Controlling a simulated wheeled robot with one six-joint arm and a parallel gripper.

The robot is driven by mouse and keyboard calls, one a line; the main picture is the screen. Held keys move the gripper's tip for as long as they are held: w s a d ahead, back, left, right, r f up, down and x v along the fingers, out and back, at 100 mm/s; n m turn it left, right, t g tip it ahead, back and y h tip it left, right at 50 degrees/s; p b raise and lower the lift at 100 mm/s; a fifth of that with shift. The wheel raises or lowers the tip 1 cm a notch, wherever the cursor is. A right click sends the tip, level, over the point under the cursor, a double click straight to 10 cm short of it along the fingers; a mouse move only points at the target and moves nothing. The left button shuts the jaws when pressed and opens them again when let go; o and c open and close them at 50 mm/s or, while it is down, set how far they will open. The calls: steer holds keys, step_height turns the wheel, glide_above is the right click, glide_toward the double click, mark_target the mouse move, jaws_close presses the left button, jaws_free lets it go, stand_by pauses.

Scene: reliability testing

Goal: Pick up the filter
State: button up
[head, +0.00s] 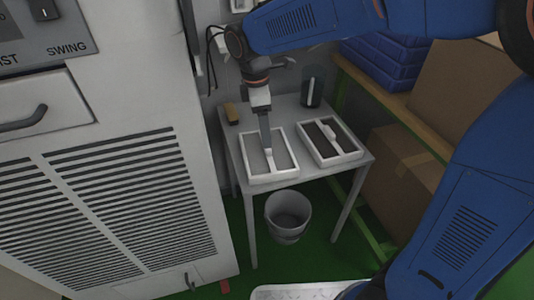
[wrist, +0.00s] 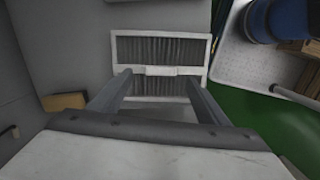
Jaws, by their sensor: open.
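A white-framed filter (head: 285,176) with a pale grey inside lies on the left of a small grey table. In the wrist view the same filter (wrist: 119,52) shows grey pleats and a white crossbar with a raised middle grip. My gripper (head: 268,149) points down over this filter's middle. In the wrist view its two fingers (wrist: 157,78) are apart, with the raised grip between their tips. I cannot tell whether they touch it. A second framed filter (head: 322,130), with a darker inside, lies to the right on the table.
The grey table (head: 247,138) also holds a tan block (head: 231,113) and a dark cylinder (head: 312,88) at the back. A grey bin (head: 288,213) stands below its front. A large vented cabinet (head: 120,150) is close on the left; cardboard boxes (head: 398,170) and shelving stand right.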

mark_target(267, 151)
steer(key=shift+d+f, duration=0.15)
steer(key=shift+f, duration=1.15)
steer(key=shift+d+f, duration=0.1)
steer(key=shift+f, duration=1.15)
steer(key=c, duration=1.6)
